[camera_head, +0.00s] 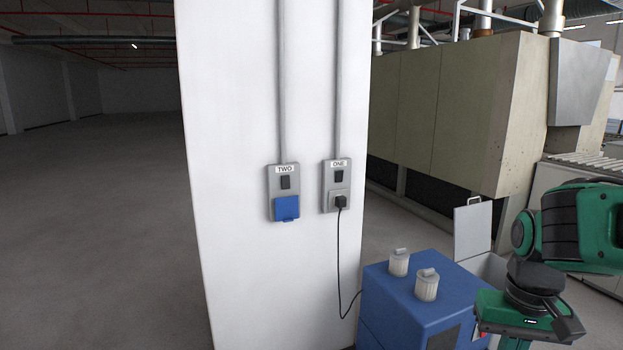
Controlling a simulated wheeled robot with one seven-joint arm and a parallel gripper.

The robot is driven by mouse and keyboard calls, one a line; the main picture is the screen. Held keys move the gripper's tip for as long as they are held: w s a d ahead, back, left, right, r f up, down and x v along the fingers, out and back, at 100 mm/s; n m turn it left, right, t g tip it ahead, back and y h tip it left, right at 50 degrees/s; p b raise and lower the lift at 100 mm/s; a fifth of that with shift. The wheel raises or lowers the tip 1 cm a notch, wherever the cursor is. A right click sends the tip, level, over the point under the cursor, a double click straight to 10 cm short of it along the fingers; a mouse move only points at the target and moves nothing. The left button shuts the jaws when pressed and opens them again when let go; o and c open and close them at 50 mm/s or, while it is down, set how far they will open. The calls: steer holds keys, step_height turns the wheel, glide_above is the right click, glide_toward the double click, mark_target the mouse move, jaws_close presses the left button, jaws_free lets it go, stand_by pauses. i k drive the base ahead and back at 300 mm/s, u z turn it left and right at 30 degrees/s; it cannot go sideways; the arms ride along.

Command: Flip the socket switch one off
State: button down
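The socket box labelled ONE (327,198) is on the right part of a white pillar face. Its small dark switch (339,177) sits below the label; its on or off position is too small to tell. A black plug (341,202) is in the socket below the switch. A second box labelled TWO (270,185) is to its left, with a dark switch (285,182) and a blue cover (286,209). My gripper (520,318) is at the lower right, well apart from and below the boxes. Its fingers cannot be made out.
A blue cabinet (400,302) with two pale capped cylinders (398,263) stands between the pillar (230,120) and my arm. A black cable (340,270) hangs from the plug towards it. A large beige furnace (445,115) stands behind. Open floor (100,230) lies left.

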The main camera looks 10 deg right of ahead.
mark_target(340, 174)
steer(key=i, duration=0.95)
steer(key=z, duration=0.35)
